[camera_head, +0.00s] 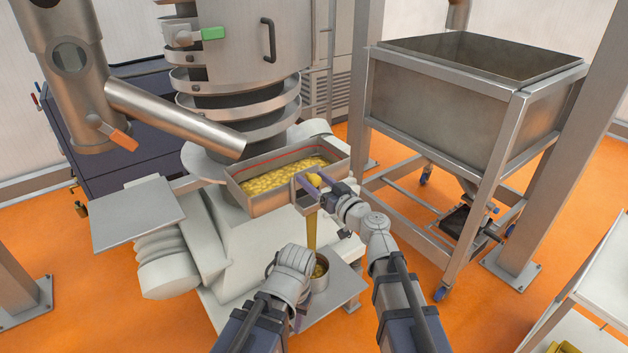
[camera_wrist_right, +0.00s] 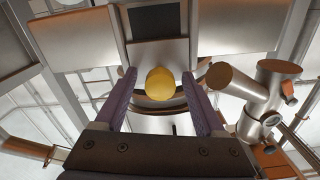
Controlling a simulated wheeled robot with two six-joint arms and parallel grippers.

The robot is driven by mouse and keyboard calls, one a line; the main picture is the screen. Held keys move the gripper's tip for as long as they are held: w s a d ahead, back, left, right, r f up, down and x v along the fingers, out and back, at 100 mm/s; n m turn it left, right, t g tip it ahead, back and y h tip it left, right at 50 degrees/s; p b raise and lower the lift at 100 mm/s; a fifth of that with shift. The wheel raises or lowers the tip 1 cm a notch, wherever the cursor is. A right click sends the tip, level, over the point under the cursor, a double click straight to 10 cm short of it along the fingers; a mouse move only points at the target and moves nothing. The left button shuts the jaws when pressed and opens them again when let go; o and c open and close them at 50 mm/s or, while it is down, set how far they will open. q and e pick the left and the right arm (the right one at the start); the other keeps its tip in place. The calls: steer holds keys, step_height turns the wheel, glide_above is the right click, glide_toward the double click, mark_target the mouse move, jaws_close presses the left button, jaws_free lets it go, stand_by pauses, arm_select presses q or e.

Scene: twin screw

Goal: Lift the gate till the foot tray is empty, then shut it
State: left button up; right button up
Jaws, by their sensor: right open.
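The foot tray (camera_head: 240,192) is a metal trough with a red line on its inner back wall, holding a layer of yellow material (camera_head: 285,177). My right gripper (camera_head: 310,184) is at the tray's front wall, open, its purple fingers on either side of a yellow knob (camera_wrist_right: 160,84). The gate itself is mostly hidden by the gripper. A yellow-brown stream (camera_head: 312,231) hangs below the tray's front, down to a metal pot (camera_head: 320,276) with yellow material inside. My left gripper (camera_head: 300,314) is beside the pot, mostly hidden behind its own wrist; its grip cannot be made out.
A large steel hopper (camera_head: 450,105) on a wheeled frame stands at the right. A steel column with a green-handled clamp (camera_head: 212,33) rises behind the tray. A slanted pipe (camera_head: 175,115) reaches toward the tray from the left. A flat plate (camera_head: 137,213) sticks out at left.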

steer(key=v, duration=0.7)
steer(key=shift+s, duration=0.15)
steer(key=shift+d, duration=0.15)
stand_by(2.8)
